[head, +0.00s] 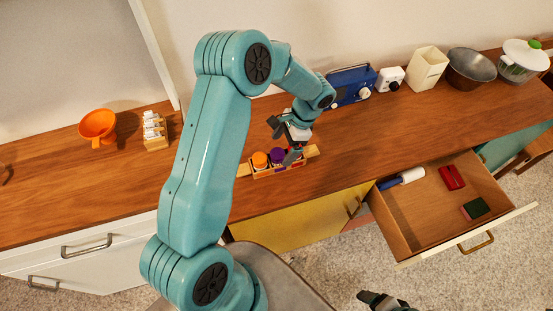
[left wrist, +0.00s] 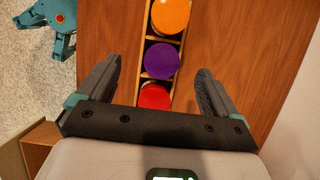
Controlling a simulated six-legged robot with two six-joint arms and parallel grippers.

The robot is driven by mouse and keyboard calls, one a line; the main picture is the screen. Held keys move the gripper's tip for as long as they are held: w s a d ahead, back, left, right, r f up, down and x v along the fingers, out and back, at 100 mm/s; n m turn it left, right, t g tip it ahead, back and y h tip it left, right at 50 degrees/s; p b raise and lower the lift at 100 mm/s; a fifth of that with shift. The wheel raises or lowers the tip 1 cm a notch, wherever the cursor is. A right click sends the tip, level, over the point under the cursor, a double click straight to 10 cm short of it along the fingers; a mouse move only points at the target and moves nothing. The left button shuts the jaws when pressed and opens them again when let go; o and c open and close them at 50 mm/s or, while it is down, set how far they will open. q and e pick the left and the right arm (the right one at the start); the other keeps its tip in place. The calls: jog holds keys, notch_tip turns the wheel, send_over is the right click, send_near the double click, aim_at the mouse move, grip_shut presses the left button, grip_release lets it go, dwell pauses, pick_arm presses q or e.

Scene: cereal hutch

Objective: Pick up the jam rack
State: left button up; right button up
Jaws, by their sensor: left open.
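The jam rack (head: 243,170) is a narrow wooden rack on the brown counter near its front edge, with wooden ends sticking out. It holds an orange-lidded jar (head: 260,159), a purple-lidded jar (head: 277,155) and a red-lidded jar (left wrist: 155,96) in a row. My left gripper (head: 291,143) is open above the rack, hiding part of its right side. In the left wrist view, the fingers (left wrist: 160,72) stand on either side of the rack (left wrist: 163,40), around the purple and red jars, with gaps. My right gripper (head: 382,301) shows partly at the bottom edge.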

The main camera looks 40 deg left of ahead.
aim_at(282, 150)
pick_arm(q)
jog(key=f, duration=0.3)
jog(key=shift+w+a+p, duration=0.2)
jog(key=shift+a+p, duration=0.2)
jog(key=shift+s+d+f+p, duration=0.2)
jog(key=shift+s+f+p, duration=0.4)
jog(key=shift+s+f, duration=0.35)
jog(key=shift+x, duration=0.95)
jog(key=shift+w+a+f, duration=0.2)
jog(key=shift+w, duration=0.2)
jog(key=shift+s+d+r, duration=0.15)
jog(key=shift+c, duration=1.2)
jog(key=shift+s+r, duration=0.1)
jog(key=c, duration=0.9)
pick_arm(e)
jog(key=shift+w+r, duration=0.15)
jog(key=shift+r, duration=0.4)
jog(key=shift+w+r, duration=0.15)
jog(key=shift+r, duration=0.35)
